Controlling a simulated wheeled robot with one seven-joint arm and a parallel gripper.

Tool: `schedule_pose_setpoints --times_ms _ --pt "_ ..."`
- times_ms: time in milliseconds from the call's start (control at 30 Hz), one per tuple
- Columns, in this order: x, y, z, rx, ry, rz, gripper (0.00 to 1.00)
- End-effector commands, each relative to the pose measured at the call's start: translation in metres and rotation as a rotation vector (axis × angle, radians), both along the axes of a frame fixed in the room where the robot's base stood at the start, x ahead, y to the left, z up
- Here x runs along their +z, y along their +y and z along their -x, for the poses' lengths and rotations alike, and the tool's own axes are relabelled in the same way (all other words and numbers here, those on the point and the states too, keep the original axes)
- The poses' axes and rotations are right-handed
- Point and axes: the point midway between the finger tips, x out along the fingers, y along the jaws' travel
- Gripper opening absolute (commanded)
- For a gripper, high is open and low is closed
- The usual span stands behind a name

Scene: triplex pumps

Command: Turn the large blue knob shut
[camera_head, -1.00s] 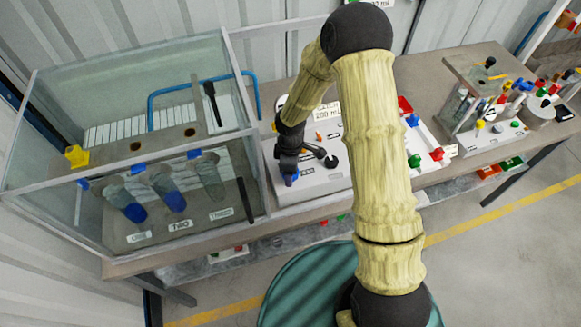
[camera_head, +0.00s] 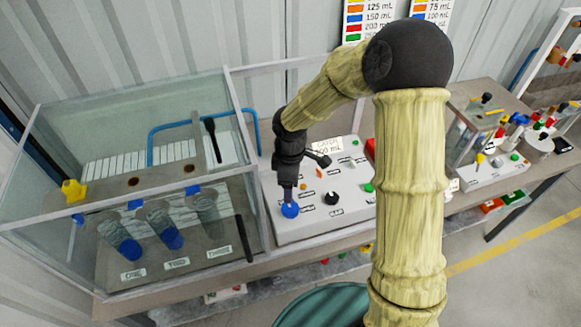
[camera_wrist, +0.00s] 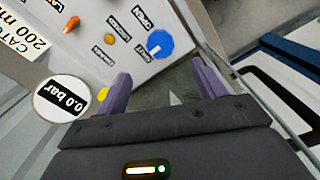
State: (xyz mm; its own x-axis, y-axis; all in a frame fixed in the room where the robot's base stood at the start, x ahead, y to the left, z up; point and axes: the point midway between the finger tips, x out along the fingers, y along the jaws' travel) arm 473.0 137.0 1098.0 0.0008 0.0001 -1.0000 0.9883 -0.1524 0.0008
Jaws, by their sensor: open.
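The large blue knob (camera_head: 290,210) sits at the front left corner of the white control panel (camera_head: 315,228). My gripper (camera_head: 289,198) points down just above the knob. In the wrist view its two purple fingers (camera_wrist: 160,72) are spread apart, and the knob lies ahead of their tips, roughly centred between them. The fingers are empty, and I see no contact with the knob.
A glass tank (camera_head: 75,250) with several tubes stands left of the panel. A black knob (camera_head: 331,198) is right of the blue one.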

Motion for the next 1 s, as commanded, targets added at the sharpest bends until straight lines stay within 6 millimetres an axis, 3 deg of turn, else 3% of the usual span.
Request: schedule_pose_setpoints --times_ms 200,333,1000 --pt "0.043 0.000 -0.001 -0.001 -0.005 0.000 0.70" --pt "0.058 0.000 -0.001 0.000 -0.003 -0.001 0.70" --pt "0.064 -0.002 0.002 -0.015 -0.002 0.002 0.70"
